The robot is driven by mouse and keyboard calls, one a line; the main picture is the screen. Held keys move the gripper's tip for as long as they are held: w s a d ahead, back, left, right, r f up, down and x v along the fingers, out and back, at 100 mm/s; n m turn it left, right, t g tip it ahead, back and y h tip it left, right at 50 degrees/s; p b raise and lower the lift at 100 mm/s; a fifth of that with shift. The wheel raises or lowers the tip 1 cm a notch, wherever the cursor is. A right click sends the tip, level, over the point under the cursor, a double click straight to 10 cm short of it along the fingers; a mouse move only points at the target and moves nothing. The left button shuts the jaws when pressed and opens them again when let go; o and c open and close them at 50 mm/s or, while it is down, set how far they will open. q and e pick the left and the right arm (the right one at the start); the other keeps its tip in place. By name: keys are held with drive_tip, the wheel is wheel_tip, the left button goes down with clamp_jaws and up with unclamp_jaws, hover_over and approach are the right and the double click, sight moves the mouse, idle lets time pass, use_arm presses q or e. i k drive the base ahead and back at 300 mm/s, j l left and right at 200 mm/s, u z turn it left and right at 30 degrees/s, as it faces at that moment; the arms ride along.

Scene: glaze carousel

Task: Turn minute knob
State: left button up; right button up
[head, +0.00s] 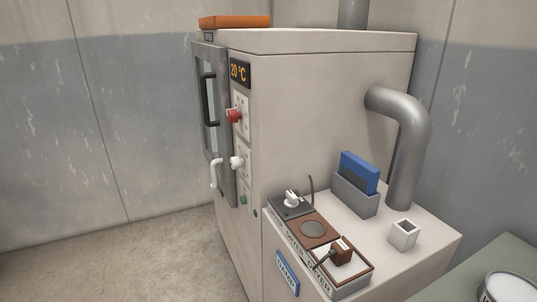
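A tall cream kiln-like cabinet (325,105) stands in the middle of the head view. Its narrow front carries a red knob (235,116) on an upper white plate and a white knob (237,162) on a lower white plate. The plates' markings are too small to read, so I cannot tell which is the minute knob. An orange display (239,72) above them reads 20 °C. Neither of my grippers is in view.
A grey door with a black handle (209,97) and a white lever (215,172) is on the cabinet's left. Floor at left is clear.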

sight(236, 162)
drive_tip(key=i+j+z, duration=0.75)
drive_tip(key=j, duration=0.25)
drive_tip(key=i+j+z, duration=0.25)
drive_tip(key=j, duration=0.15)
drive_tip(key=j+z, duration=0.25)
drive_tip(key=j, duration=0.2)
drive_tip(key=i, duration=0.05)
